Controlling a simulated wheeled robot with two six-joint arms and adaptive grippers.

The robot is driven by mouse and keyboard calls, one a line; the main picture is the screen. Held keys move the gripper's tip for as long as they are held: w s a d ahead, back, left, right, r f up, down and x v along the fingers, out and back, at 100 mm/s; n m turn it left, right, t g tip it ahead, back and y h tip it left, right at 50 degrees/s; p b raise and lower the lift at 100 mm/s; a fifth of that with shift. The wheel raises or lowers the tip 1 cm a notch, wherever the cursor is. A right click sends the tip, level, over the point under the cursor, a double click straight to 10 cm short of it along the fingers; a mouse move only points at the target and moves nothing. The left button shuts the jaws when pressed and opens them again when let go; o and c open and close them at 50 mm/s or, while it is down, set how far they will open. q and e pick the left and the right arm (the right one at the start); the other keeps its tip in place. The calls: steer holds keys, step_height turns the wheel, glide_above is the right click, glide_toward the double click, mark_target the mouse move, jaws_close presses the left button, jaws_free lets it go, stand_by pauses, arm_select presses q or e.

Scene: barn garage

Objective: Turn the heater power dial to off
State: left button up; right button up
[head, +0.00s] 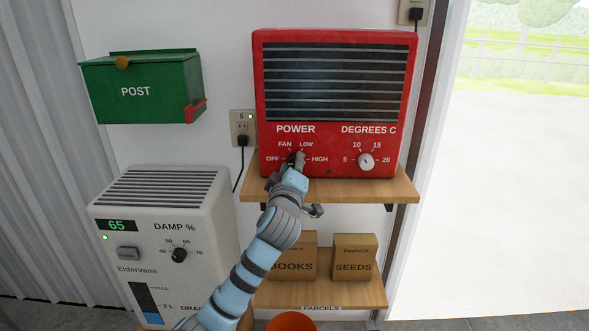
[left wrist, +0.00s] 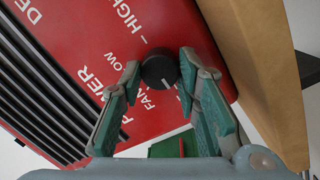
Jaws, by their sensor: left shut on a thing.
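The red heater (head: 335,70) stands on a wooden shelf, its front facing me. Its power dial (left wrist: 160,69) is a round black knob under the word POWER, with OFF, FAN, LOW and HIGH around it. In the head view my left gripper (head: 297,160) covers most of the dial. In the left wrist view my left gripper (left wrist: 159,72) is shut on the dial, one finger on each side. A small white mark shows at the dial's lower edge there, towards the side between FAN and the hidden OFF. The exact setting is hard to tell. My right gripper is not in view.
A pale temperature dial (head: 366,161) sits right of the power dial. The wooden shelf (head: 390,190) juts out below the heater. A dehumidifier (head: 205,230) stands lower left, a green post box (head: 150,100) hangs upper left, and boxes stand on a lower shelf.

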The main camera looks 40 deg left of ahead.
arm_select(q)
steer(key=o, duration=1.2)
steer(key=shift+c, duration=0.2)
steer(key=v, duration=1.2)
steer(key=shift+f, duration=0.1)
